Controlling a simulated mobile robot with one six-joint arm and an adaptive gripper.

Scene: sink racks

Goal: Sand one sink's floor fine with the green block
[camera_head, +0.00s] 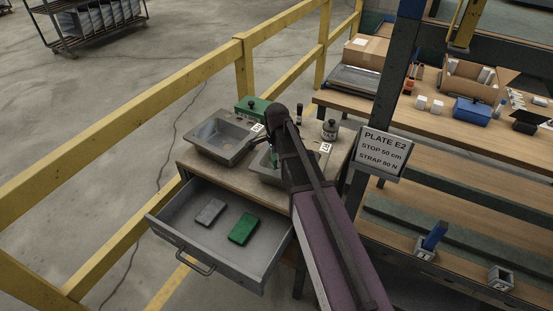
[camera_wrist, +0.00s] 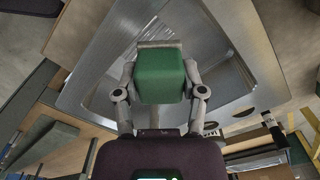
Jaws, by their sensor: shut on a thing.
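In the wrist view my gripper (camera_wrist: 160,72) is shut on a green block (camera_wrist: 161,84), with a grey edge showing at its far end. The block is over the inside of a steel sink (camera_wrist: 107,80); I cannot tell whether it touches the floor. In the head view this is the right-hand sink (camera_head: 263,172), mostly hidden by my arm. The left-hand sink (camera_head: 222,138) is empty. Another green block (camera_head: 243,229) lies in the open drawer beside a grey block (camera_head: 209,211).
The open drawer (camera_head: 171,233) juts out below the worktop. A green box (camera_head: 250,107) and a dark canister (camera_head: 330,129) stand behind the sinks. A yellow railing (camera_head: 160,105) runs left. A sign (camera_head: 383,152) hangs on a post at right.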

